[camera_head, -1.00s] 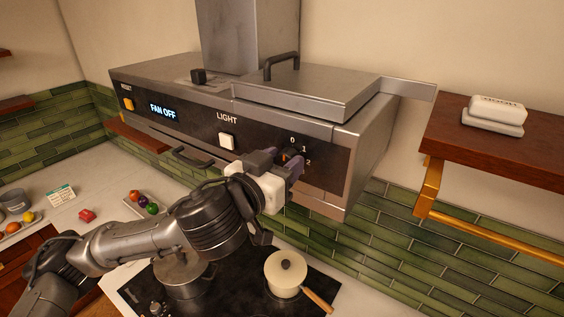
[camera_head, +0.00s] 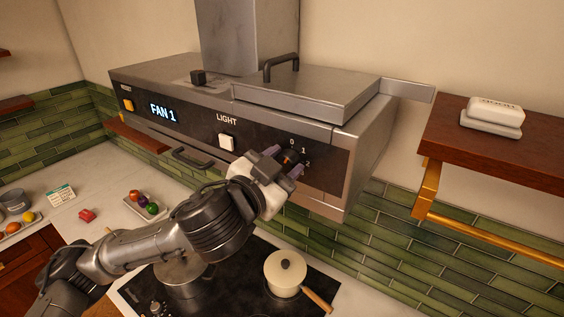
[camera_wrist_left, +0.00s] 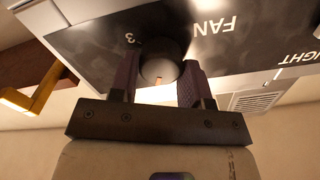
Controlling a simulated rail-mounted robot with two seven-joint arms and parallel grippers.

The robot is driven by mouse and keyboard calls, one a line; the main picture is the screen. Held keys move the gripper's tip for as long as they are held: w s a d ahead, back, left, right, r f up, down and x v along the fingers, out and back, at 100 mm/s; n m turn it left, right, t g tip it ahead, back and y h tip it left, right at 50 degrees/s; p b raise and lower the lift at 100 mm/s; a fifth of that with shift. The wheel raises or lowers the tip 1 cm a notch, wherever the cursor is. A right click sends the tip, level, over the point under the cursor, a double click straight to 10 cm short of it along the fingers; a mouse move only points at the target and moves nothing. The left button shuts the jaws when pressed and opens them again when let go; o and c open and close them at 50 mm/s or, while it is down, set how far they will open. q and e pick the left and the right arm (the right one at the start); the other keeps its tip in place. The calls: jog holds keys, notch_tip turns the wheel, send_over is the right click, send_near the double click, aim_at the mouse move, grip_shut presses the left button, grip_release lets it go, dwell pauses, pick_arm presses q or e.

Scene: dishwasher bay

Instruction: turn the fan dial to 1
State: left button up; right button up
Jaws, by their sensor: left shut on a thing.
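The fan dial (camera_head: 291,157) is a dark round knob at the right of the hood's front panel, with the marks 0, 1 and 2 showing around it. My left gripper (camera_head: 283,162) is at the dial with a finger on either side. In the left wrist view the dial (camera_wrist_left: 160,64) sits between the two purple fingers of my left gripper (camera_wrist_left: 159,82), shut on it. The display (camera_head: 163,112) reads "FAN 1". The dial's pointer is too small to read in the head view. My right gripper is out of view.
The range hood (camera_head: 310,90) has a white light button (camera_head: 226,142) left of the dial. Below are a cooktop with a cream pot (camera_head: 285,274) and a steel pot (camera_head: 182,272). A wooden shelf (camera_head: 510,145) with a brass rail stands at the right.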

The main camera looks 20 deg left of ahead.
pick_arm(q)
jog(key=shift+m+p, duration=0.45)
jog(key=shift+m, duration=1.45)
jog(key=o, duration=0.9)
jog(key=b+v, duration=1.1)
jog(key=v, duration=0.3)
jog(key=shift+b, duration=0.3)
